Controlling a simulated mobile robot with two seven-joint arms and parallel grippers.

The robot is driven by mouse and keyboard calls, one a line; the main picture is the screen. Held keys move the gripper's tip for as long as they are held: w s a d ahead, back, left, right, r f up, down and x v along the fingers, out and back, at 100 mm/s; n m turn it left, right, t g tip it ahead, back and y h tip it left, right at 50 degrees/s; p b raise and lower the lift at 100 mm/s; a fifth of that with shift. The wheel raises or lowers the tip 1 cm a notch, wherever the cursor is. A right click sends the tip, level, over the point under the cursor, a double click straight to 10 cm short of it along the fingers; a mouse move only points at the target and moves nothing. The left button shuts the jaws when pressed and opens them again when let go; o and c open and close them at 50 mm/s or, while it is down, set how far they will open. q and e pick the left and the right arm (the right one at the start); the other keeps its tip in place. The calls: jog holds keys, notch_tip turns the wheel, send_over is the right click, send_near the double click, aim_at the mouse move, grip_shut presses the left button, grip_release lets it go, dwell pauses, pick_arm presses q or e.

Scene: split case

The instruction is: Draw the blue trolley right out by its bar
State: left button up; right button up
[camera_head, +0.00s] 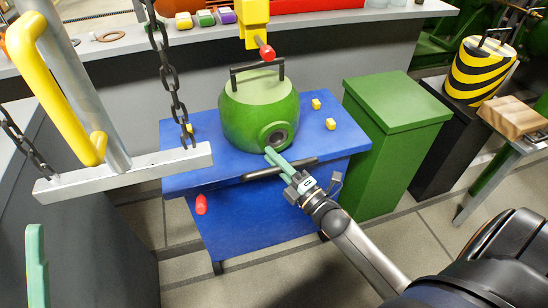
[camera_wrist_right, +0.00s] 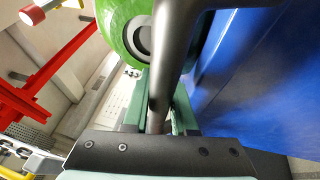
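The blue trolley (camera_head: 222,178) stands at the middle of the head view, its top partly covered by a green round pot (camera_head: 258,105). A dark bar (camera_head: 300,162) runs along its front edge; it also shows large in the right wrist view (camera_wrist_right: 172,40). My right gripper (camera_head: 273,156) reaches over the bar from the front right. In the wrist view the bar passes between its two green fingers (camera_wrist_right: 160,100), which lie close against both sides. My left gripper shows only as one green finger (camera_head: 37,262) at the lower left edge, empty around it.
A green cabinet (camera_head: 393,150) stands close to the trolley's right. Small yellow cubes (camera_head: 316,103) lie on the trolley. The floor in front is open.

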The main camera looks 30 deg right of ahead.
jog(key=o, duration=0.4)
jog(key=p+v, duration=0.1)
jog(key=v, duration=1.1)
jog(key=shift+s+f+p, duration=0.1)
jog(key=shift+s+p, duration=0.1)
jog(key=shift+p, duration=0.2)
